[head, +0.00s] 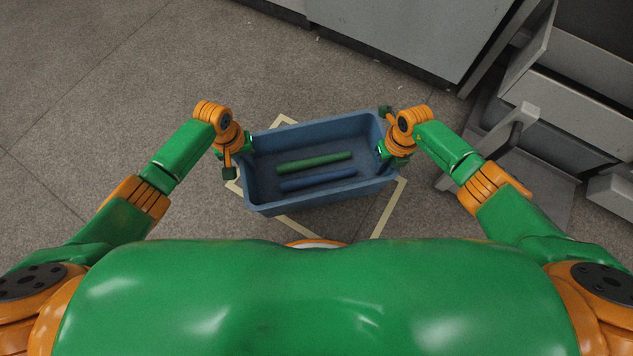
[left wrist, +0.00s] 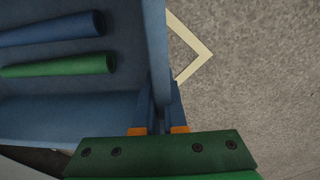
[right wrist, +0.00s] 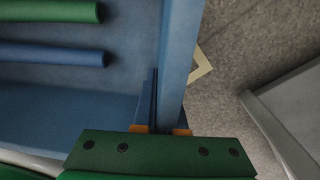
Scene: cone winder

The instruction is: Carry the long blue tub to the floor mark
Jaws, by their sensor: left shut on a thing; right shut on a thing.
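The long blue tub (head: 318,196) is between my two arms in the head view, over the pale floor mark (head: 388,215). The mark's outline shows past the tub's edges. A green tube (head: 314,162) and a blue tube (head: 318,179) lie inside the tub. My left gripper (head: 240,150) is shut on the tub's left end wall; the left wrist view shows the fingers (left wrist: 160,118) astride it. My right gripper (head: 382,150) is shut on the right end wall, also seen in the right wrist view (right wrist: 160,118). I cannot tell whether the tub touches the floor.
A grey machine (head: 560,90) with a frame and panels stands at the right, close to my right arm. A grey cabinet (head: 410,30) stands at the back. The speckled floor (head: 90,120) at the left is clear.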

